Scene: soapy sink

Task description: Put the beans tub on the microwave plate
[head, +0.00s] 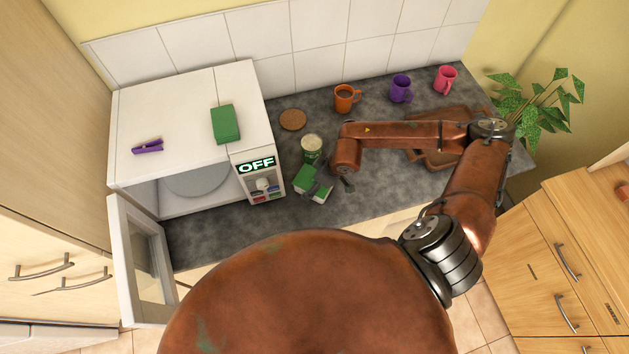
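A green-and-white tub (310,182), which I take for the beans tub, lies on the dark counter right of the microwave's control panel. The microwave (190,84) is at the left with its door (143,255) swung open. The grey round plate (196,181) shows inside it, partly hidden under the roof. My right gripper (332,187) is at the tub. One dark finger shows over the tub and the other just right of it. I cannot tell if they press on it. My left gripper is out of view.
A can (311,146) stands right behind the tub. A cork coaster (293,120) and orange (346,98), purple (400,89) and pink (445,79) mugs are farther back. A green block (225,124) and purple peg (147,146) lie on the microwave. The counter in front of the tub is clear.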

